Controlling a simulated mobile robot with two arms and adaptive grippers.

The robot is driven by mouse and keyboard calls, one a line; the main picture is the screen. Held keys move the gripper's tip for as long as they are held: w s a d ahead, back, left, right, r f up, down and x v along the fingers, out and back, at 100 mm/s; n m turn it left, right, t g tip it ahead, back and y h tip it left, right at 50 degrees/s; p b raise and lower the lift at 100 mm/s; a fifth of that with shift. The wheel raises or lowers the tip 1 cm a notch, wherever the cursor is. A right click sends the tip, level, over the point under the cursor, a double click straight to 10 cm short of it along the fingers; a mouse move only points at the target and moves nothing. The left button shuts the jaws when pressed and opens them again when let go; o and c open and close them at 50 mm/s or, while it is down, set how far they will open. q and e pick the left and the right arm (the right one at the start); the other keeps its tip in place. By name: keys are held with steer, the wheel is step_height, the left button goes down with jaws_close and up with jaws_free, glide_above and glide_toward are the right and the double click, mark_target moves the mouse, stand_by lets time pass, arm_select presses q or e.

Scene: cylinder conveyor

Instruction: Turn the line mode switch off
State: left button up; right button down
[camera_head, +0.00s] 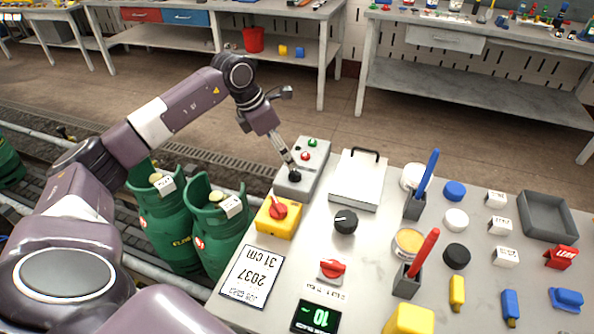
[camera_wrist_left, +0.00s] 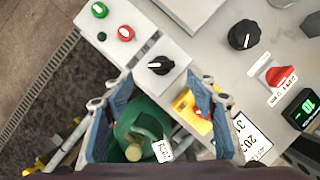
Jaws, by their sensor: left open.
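A grey control box (camera_head: 312,165) stands at the table's far left corner. It carries a green button, a red button and a black rotary switch (camera_head: 295,175) with a white pointer line. The switch also shows in the left wrist view (camera_wrist_left: 160,66), just beyond the fingertips. My left gripper (camera_head: 291,166) reaches down to the switch in the head view and partly covers it. In the wrist view its blue-padded fingers (camera_wrist_left: 160,84) are spread apart with nothing between the tips. I cannot tell whether a finger touches the switch. My right gripper is not in view.
A yellow box with a red knob (camera_head: 278,213) sits close in front of the control box. A black dial (camera_head: 346,221), a red switch (camera_head: 332,268) and a lidded case (camera_head: 357,181) are to the right. Green gas cylinders (camera_head: 215,225) stand left of the table.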

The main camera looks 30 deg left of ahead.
mark_target(294, 171)
arm_select(q)
steer(key=shift+w+d+f, duration=0.1)
steer(key=shift+w+f, duration=0.05)
steer(key=shift+f, duration=0.3)
steer(key=p+x, duration=0.1)
steer(key=x, duration=0.5)
steer(key=shift+f+p, duration=0.15)
steer(key=shift+p, duration=0.15)
